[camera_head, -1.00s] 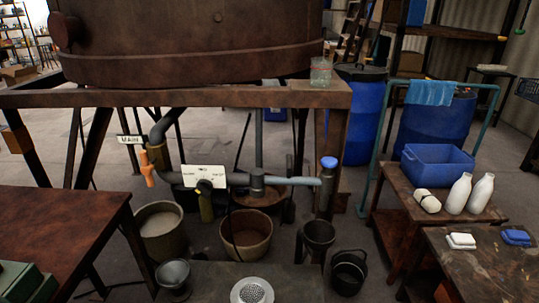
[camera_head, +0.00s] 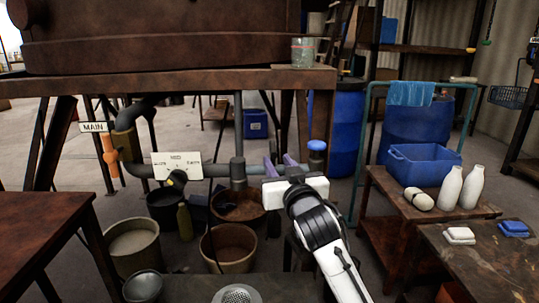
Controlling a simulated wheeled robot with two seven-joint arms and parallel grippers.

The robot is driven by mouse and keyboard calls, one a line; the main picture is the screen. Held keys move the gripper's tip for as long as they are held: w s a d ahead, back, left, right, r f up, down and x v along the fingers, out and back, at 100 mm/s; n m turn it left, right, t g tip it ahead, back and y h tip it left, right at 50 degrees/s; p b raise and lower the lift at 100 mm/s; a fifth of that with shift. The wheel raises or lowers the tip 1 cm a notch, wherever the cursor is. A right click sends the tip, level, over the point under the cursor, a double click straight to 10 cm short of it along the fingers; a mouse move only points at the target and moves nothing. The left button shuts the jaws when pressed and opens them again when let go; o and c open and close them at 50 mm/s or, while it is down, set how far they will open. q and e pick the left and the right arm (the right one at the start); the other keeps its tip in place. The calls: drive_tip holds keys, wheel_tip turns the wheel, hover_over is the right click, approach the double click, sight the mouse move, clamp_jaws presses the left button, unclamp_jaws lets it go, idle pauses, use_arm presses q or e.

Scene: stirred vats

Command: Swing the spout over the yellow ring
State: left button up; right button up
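The spout is the pale grey-blue pipe (camera_head: 256,169) running right from a dark vertical joint (camera_head: 238,174). A blue-capped upright end (camera_head: 317,147) stands to its right. My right gripper (camera_head: 279,160) reaches up from below right, in front of the pipe. Its two purple fingers are apart, left of the blue cap, and nothing shows held between them. The white gripper body hides part of the pipe; I cannot tell whether the fingers touch it. I cannot clearly make out a yellow ring. My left gripper is not in view.
Buckets stand below: a tan one (camera_head: 228,257), a pale-filled one (camera_head: 133,246) and a brown one (camera_head: 236,216). An orange valve handle (camera_head: 109,152) and white sign (camera_head: 176,166) are left. Side tables with white bottles (camera_head: 450,187) stand right. The tank frame (camera_head: 180,82) is above.

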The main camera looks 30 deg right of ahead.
drive_tip(key=b+x, duration=0.1)
drive_tip(key=x, duration=0.7)
drive_tip(key=shift+w, duration=0.4)
drive_tip(key=shift+d+f, duration=0.1)
drive_tip(key=shift+d, duration=0.05)
clamp_jaws()
